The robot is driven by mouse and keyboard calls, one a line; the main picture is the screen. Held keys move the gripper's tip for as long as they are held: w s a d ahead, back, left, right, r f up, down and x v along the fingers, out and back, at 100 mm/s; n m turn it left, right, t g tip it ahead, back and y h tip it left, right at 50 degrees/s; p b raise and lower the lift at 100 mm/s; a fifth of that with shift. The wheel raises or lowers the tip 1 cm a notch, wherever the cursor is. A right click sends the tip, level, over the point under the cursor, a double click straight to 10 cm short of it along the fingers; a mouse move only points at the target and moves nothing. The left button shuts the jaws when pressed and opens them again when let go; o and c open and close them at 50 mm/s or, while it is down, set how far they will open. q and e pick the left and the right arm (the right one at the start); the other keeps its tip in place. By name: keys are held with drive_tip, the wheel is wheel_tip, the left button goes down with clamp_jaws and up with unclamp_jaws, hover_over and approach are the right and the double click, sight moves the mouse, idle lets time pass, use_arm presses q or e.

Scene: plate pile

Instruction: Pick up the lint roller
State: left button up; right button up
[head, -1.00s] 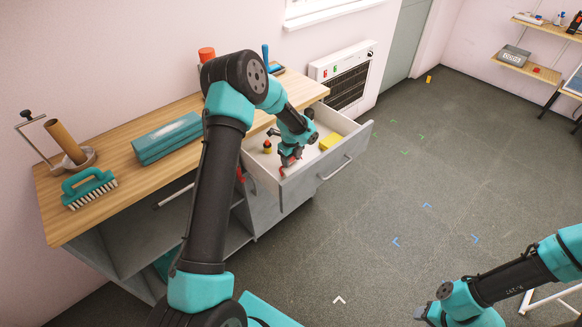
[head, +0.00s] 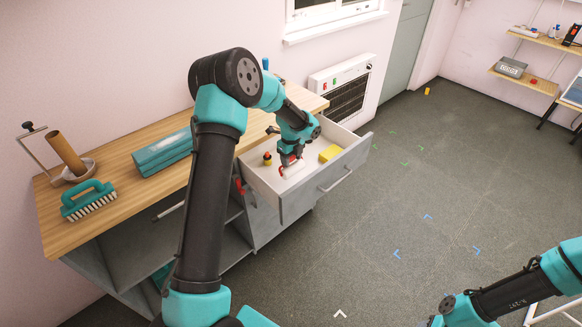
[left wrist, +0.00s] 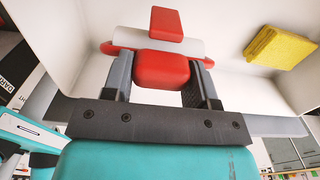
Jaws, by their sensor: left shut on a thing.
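The lint roller, a white roll with red parts, shows in the left wrist view (left wrist: 166,68) and as a small red and white shape over the open drawer (head: 292,170) in the head view. My left gripper (left wrist: 160,75) is shut on its red part, with one finger on each side. In the head view the left gripper (head: 289,160) reaches down into the drawer. I cannot tell whether the roller touches the drawer floor. My right gripper (head: 438,321) is at the bottom edge, mostly cut off, its jaws unclear.
On the wooden top stand a teal brush (head: 88,200), a cardboard tube on a holder (head: 66,154) and a teal box (head: 163,150). The floor at right is open.

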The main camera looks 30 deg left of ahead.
use_arm(q)
drive_tip(key=shift+r, duration=1.55)
